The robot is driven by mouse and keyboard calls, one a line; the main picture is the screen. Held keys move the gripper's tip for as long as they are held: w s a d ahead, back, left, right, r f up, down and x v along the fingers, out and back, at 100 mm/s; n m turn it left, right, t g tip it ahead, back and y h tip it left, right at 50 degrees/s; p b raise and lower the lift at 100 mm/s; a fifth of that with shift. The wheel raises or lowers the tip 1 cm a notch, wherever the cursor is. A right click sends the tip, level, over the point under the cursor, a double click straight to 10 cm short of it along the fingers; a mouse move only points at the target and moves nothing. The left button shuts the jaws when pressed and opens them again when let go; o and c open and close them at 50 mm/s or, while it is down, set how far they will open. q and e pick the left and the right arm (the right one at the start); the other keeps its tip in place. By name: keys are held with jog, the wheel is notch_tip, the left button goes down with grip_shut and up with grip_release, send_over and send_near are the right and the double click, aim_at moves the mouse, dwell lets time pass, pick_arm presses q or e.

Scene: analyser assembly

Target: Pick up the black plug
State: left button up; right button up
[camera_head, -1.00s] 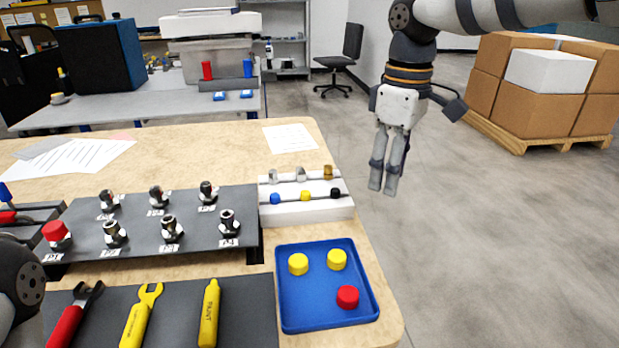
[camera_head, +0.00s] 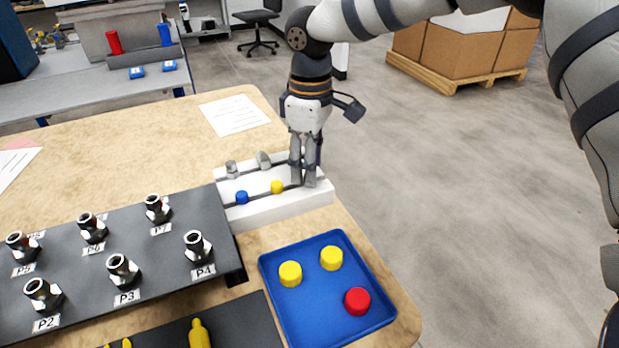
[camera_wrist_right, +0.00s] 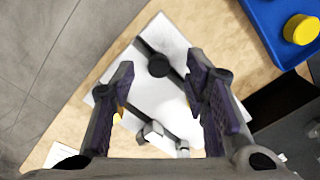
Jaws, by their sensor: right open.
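The black plug (camera_wrist_right: 158,65) sits in a slot of the white rack (camera_head: 284,207), and the rack also shows in the right wrist view (camera_wrist_right: 165,100). My right gripper (camera_head: 304,184) is open and points down over the rack's right end. In the right wrist view the plug appears between the spread fingers (camera_wrist_right: 165,95), a little beyond them, with no finger seen touching it. In the head view the gripper hides the plug. A blue plug (camera_head: 242,197) and a yellow plug (camera_head: 277,187) stand to the left in the front row. My left gripper is out of view.
Metal fittings (camera_head: 264,160) stand in the rack's back row. A blue tray (camera_head: 338,330) with two yellow caps (camera_head: 290,273) and a red cap (camera_head: 357,301) lies in front. A dark panel (camera_head: 150,245) with several labelled fittings is at left. The table's right edge is close.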

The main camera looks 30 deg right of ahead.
jog(key=shift+w+f, duration=0.1)
jog(key=shift+f, duration=0.8)
jog(key=c, duration=0.9)
jog(key=shift+r, duration=0.1)
